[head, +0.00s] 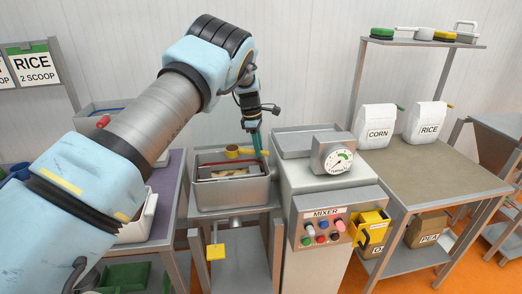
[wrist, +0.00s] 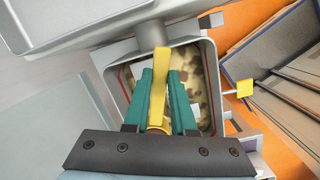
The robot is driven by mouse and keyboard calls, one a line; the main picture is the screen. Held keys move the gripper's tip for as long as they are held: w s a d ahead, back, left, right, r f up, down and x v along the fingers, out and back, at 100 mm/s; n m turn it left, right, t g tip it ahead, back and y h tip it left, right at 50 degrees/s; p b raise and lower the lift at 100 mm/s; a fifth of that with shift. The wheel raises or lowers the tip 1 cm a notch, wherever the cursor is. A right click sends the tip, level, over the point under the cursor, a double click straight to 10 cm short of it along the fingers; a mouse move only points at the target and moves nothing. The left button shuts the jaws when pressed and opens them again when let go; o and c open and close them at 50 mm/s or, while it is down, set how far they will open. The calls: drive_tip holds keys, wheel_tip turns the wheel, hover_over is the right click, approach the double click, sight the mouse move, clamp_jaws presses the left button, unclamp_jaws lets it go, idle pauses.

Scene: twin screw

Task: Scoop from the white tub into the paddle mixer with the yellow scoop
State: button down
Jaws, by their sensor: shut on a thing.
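My gripper (head: 257,146) has teal fingers shut on the yellow scoop (head: 233,153). The scoop is held above the open steel trough of the paddle mixer (head: 232,196), beside the mixer cabinet. In the wrist view the scoop (wrist: 160,62) stands between the fingers, and the trough's rim (wrist: 112,92) surrounds a mottled tan and brown content. I cannot tell whether the scoop holds anything. A white tub (head: 146,222) shows partly at the left, mostly hidden behind my arm; its contents are not visible.
The mixer control cabinet (head: 322,238) with a dial stands right of the trough. CORN (head: 377,127) and RICE (head: 428,123) bags stand on the right table. A yellow pedal (head: 216,252) sits below the trough. A RICE 2 SCOOP sign (head: 33,65) hangs at the left.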

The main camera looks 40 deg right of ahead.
drive_tip(key=shift+s+a+r, duration=0.1)
drive_tip(key=shift+a+r, duration=0.05)
drive_tip(key=shift+f+t+h+b, duration=0.2)
drive_tip(key=shift+t+h+b, duration=0.1)
drive_tip(key=shift+b, duration=0.25)
drive_tip(key=b, duration=0.3)
drive_tip(key=shift+s+t+h, duration=0.1)
drive_tip(key=shift+t+h, duration=0.3)
drive_tip(key=shift+b, duration=0.35)
drive_tip(key=t+h+b, duration=0.1)
drive_tip(key=b, duration=0.4)
drive_tip(key=t+h+b, duration=0.1)
drive_tip(key=b, duration=0.5)
drive_tip(key=shift+s+a+r, duration=0.15)
drive_tip(key=shift+s+a, duration=0.05)
drive_tip(key=shift+r, duration=0.1)
drive_tip(key=b, duration=0.3)
drive_tip(key=shift+h, duration=0.4)
drive_tip(key=t+b, duration=0.1)
drive_tip(key=b, duration=0.3)
drive_tip(key=shift+s+a+h+b, duration=0.15)
drive_tip(key=shift+a+h+b, duration=0.05)
drive_tip(key=shift+h+b, duration=0.2)
